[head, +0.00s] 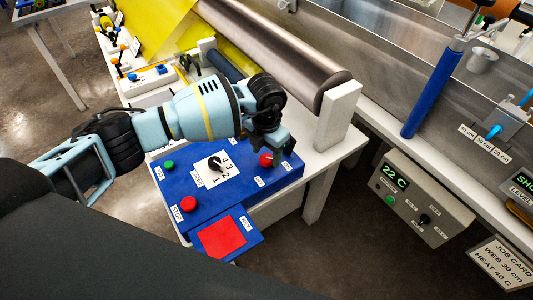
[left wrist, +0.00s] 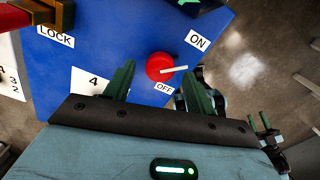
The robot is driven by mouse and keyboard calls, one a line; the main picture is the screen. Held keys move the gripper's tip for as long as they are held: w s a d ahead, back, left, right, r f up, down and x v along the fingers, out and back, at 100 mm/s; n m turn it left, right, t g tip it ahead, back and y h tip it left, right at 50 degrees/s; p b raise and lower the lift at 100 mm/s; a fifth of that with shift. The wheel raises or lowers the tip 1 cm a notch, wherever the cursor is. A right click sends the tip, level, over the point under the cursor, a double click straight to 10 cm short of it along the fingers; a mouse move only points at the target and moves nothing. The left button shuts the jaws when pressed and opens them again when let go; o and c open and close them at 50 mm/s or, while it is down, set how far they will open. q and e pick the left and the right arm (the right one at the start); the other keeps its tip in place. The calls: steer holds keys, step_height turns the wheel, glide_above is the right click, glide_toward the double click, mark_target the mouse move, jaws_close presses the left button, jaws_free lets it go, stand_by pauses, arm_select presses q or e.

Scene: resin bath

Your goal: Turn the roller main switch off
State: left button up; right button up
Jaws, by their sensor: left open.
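The roller main switch is a round red knob (left wrist: 158,66) with a white pointer line, on a blue control panel (left wrist: 125,30). In the left wrist view the ON label (left wrist: 198,40) is at its upper right and the OFF label (left wrist: 164,88) just below it. The pointer line points right, between the two labels. My left gripper (left wrist: 160,80) is open, its two dark green fingers on either side of the knob's near side. I cannot tell whether they touch it. In the head view the left gripper (head: 268,147) is just above the red knob (head: 266,160).
The panel also bears a dial (head: 216,164), a green button (head: 169,164), a red button (head: 188,204) and a red pad (head: 222,238). A large roller (head: 300,65) and its white end block (head: 338,115) stand close behind the gripper. A 22 C control box (head: 420,200) is at right.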

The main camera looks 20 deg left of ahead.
arm_select(q)
steer(key=shift+f, duration=0.65)
arm_select(e)
steer(key=shift+w, duration=0.1)
arm_select(q)
steer(key=shift+c, duration=0.9)
steer(key=c, duration=0.8)
arm_select(e)
steer(key=shift+w+a+r, duration=0.1)
steer(key=shift+w+r, duration=0.05)
steer(key=shift+w, duration=0.1)
